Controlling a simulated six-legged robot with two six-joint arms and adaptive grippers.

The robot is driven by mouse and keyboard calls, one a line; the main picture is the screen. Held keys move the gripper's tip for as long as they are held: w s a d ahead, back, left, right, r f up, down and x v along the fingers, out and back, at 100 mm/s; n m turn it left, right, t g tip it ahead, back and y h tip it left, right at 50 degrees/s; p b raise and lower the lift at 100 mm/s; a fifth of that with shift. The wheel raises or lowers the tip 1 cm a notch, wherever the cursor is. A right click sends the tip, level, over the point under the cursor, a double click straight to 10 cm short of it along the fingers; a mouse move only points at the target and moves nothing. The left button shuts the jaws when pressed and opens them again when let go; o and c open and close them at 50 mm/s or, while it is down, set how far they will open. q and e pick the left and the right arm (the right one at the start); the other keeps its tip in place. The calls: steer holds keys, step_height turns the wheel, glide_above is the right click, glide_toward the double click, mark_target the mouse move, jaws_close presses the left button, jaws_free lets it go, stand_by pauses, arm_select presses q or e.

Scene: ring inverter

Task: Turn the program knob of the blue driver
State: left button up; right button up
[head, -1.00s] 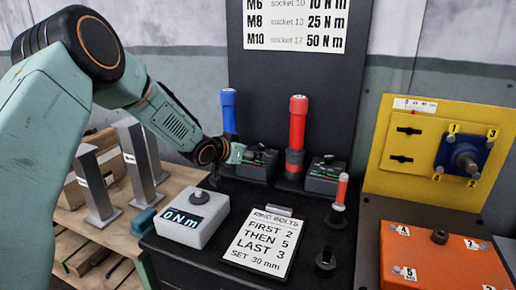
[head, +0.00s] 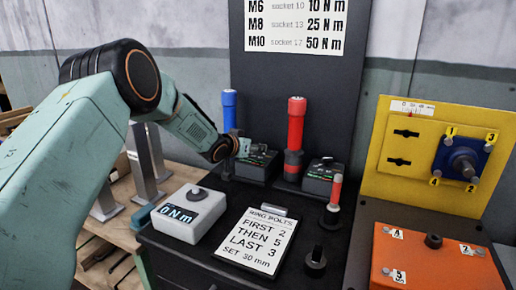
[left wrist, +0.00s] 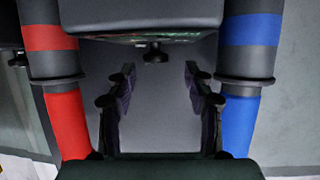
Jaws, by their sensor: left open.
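The blue driver (head: 229,112) stands upright at the back of the black bench, and its blue body also shows at the right of the left wrist view (left wrist: 250,35). A dark box (head: 258,168) with green markings stands just right of it. In the left wrist view a small black knob (left wrist: 155,54) sticks out from this box (left wrist: 120,38). My left gripper (head: 245,148) is in front of the blue driver and the box. In the left wrist view its fingers (left wrist: 158,82) are open and empty, with the knob between and just beyond their tips. My right gripper is not in view.
The red driver (head: 296,124) stands close right of the box, with a second dark box (head: 325,176) beside it. A white 0 Nm display box (head: 180,222), an instruction card (head: 258,240) and a small red-handled tool (head: 336,190) occupy the front. A yellow panel (head: 385,160) stands at right.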

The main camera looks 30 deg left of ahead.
mark_target(259, 155)
arm_select(q)
steer(key=shift+w+d+f, duration=0.15)
steer(key=shift+w+f, duration=0.1)
steer(key=shift+w, duration=0.3)
steer(key=shift+w+d, duration=0.3)
steer(key=shift+w, duration=0.4)
steer(key=shift+w+a+f, duration=0.25)
steer(key=shift+w+f, duration=0.1)
steer(key=shift+w, duration=0.05)
steer(key=shift+s+d+r, duration=0.15)
steer(key=shift+d+r, duration=0.1)
steer(key=shift+c, duration=0.5)
steer(key=shift+a+f, duration=0.15)
steer(key=shift+a, duration=0.05)
steer(key=c, duration=0.4)
steer(key=shift+d, duration=0.1)
jaws_close()
steer(key=o, duration=0.5)
jaws_free()
